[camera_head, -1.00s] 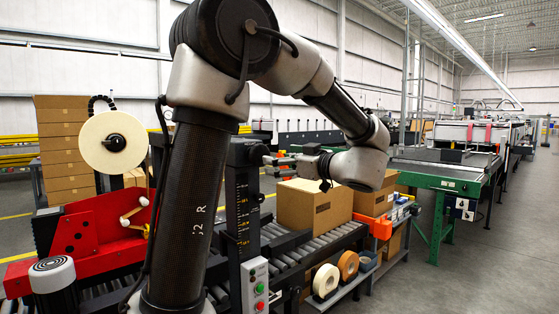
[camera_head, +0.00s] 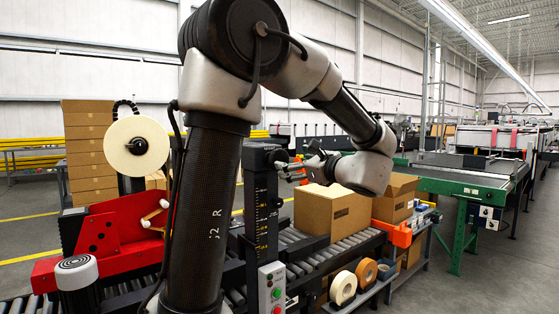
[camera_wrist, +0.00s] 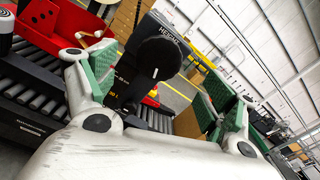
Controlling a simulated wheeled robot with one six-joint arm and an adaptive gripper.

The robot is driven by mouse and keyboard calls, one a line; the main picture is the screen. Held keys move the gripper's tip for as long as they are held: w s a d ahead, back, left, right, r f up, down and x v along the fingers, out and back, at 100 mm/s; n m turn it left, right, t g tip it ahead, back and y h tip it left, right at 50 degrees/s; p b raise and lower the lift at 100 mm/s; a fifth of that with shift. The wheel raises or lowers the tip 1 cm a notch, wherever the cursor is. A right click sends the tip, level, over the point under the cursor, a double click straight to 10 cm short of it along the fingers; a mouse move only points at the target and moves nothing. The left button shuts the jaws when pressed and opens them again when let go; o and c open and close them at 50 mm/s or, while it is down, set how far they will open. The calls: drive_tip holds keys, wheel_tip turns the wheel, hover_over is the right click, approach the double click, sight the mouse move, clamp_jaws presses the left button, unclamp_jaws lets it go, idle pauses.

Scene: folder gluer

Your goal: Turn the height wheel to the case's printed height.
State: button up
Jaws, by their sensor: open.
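The height wheel (camera_wrist: 168,52) is a dark round disc with a grey knob, in front of a black column head marked HEIGHT (camera_wrist: 171,31) in the wrist view. My gripper (camera_wrist: 155,75) is open, its green-padded fingers on either side of the wheel in that view; I cannot tell whether they touch it. In the head view my gripper (camera_head: 308,168) is at the right of the black column (camera_head: 258,160), which carries a yellow scale (camera_head: 262,212). The cardboard case (camera_head: 322,211) sits on the rollers; its dark print is too small to read.
A control box (camera_head: 271,287) with green and red buttons is on the column's front. A red tape unit (camera_head: 105,238) with a large tape roll (camera_head: 120,150) is at left. Rollers (camera_head: 305,250) run under the case. An open box (camera_head: 394,198) stands behind it, tape rolls (camera_head: 343,287) below.

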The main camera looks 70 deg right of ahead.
sight(281, 159)
drive_tip(key=w+d, duration=0.1)
drive_tip(key=w, duration=0.1)
drive_tip(key=w+d+m, duration=0.1)
drive_tip(key=w, duration=0.1)
drive_tip(key=w+d+m, duration=0.1)
drive_tip(key=w+d, duration=0.1)
drive_tip(key=shift+w+d, duration=0.1)
drive_tip(key=shift+w, duration=0.2)
drive_tip(key=c, duration=1)
